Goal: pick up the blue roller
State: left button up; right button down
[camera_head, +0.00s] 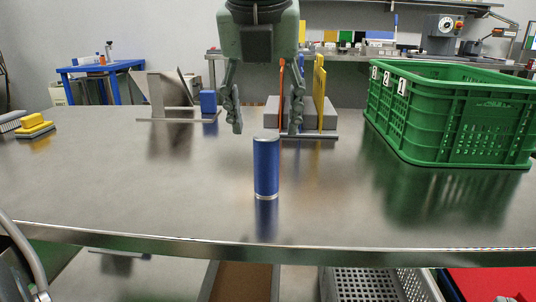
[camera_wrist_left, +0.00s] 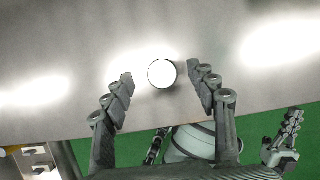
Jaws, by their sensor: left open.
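The blue roller (camera_head: 266,168) stands upright on the steel table, near its front edge, with pale metal ends. In the left wrist view its round, bright top (camera_wrist_left: 162,74) shows end-on, between the fingertips. My left gripper (camera_head: 266,122) points down with its fingers spread, above the roller. The fingers are apart from the roller on both sides, and nothing is between them in the left wrist view (camera_wrist_left: 161,78) except the roller's top beyond. Part of my right gripper (camera_wrist_left: 284,143) seems to show at the lower right of the left wrist view; its jaws are unclear.
A green crate (camera_head: 455,120) stands at the right of the steel table (camera_head: 130,195). Behind the left gripper are a grey block with yellow and orange upright pieces (camera_head: 319,90). A metal bracket (camera_head: 158,95) and blue block (camera_head: 208,101) stand back left. Yellow brushes (camera_head: 34,122) lie far left.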

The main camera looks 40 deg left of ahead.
aim_at(267, 154)
pick_arm(q)
jog(key=x, duration=0.6)
jog(key=shift+s+d+f, duration=0.15)
jog(key=shift+d+f, duration=0.05)
jog(key=shift+f, duration=0.15)
jog(key=shift+w+a+f, duration=0.15)
jog(key=shift+w+f, duration=0.1)
jog(key=shift+f, duration=0.2)
pick_arm(e)
jog(key=r, duration=0.1)
jog(key=r+t, duration=0.1)
jog(key=s, duration=0.1)
jog(key=shift+a+r+y, duration=0.4)
pick_arm(q)
jog(key=shift+c, duration=0.6)
grip_shut()
